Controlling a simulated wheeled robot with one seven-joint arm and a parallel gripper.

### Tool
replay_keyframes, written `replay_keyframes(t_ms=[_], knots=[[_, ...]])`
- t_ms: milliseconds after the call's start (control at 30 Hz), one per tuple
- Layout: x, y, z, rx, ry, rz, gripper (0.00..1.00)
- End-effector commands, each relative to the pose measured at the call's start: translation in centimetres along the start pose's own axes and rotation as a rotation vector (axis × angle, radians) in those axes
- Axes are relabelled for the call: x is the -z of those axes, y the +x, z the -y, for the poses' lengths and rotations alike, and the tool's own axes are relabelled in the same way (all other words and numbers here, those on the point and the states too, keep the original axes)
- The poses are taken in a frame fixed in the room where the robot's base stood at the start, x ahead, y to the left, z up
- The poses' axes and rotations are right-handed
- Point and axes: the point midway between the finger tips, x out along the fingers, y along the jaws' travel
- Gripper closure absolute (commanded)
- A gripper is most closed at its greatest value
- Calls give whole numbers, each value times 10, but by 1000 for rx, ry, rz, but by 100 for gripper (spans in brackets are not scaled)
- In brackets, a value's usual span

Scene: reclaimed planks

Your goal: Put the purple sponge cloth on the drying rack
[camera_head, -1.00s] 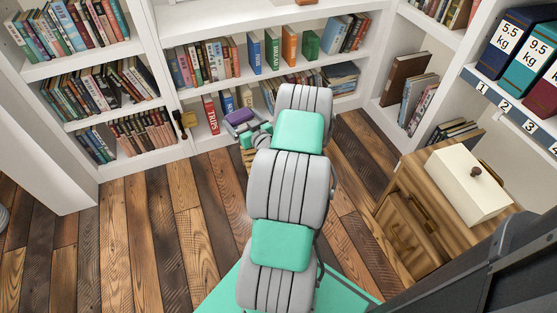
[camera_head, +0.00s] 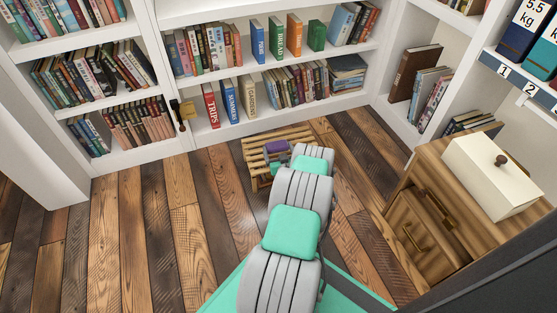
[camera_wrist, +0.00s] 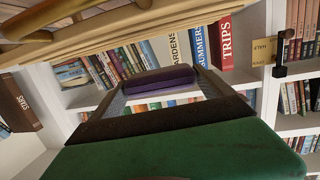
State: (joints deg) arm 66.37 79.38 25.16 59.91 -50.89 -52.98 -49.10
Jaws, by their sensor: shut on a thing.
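The purple sponge cloth (camera_head: 277,146) is a small folded block. It also shows in the wrist view (camera_wrist: 160,76) between the two fingers. My gripper (camera_head: 278,159) is shut on it; in the wrist view my gripper (camera_wrist: 162,86) has a finger on each side of the cloth. The drying rack (camera_head: 253,154) is a low slatted wooden frame on the floor. The cloth appears over its slats in the head view; I cannot tell whether it touches them. Wooden rails of the rack (camera_wrist: 75,42) cross the top of the wrist view. My arm hides the rack's right part.
A white bookcase (camera_head: 215,133) full of books stands behind the rack. A wooden cabinet (camera_head: 430,215) with a cream box (camera_head: 490,175) on top stands at the right. A brush-like tool (camera_head: 178,115) hangs on the bookcase upright. The plank floor (camera_head: 150,230) at the left is clear.

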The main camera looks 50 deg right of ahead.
Motion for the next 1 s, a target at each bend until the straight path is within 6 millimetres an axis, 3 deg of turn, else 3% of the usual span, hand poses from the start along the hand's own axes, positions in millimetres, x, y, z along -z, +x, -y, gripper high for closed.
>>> replay_keyframes(t_ms=[33, 267, 400, 767, 800, 900, 1000], knots=[[-10, 10, -2, 1, -2, -6, 47], [-30, 29, -6, 0, -2, -3, 47], [-53, 31, -6, 0, 0, -2, 47], [-54, 31, -6, 0, -1, -3, 47], [-54, 31, -6, 0, -1, -3, 7], [-54, 31, -6, 0, -1, -3, 0], [-54, 31, -6, 0, -1, -3, 0]])
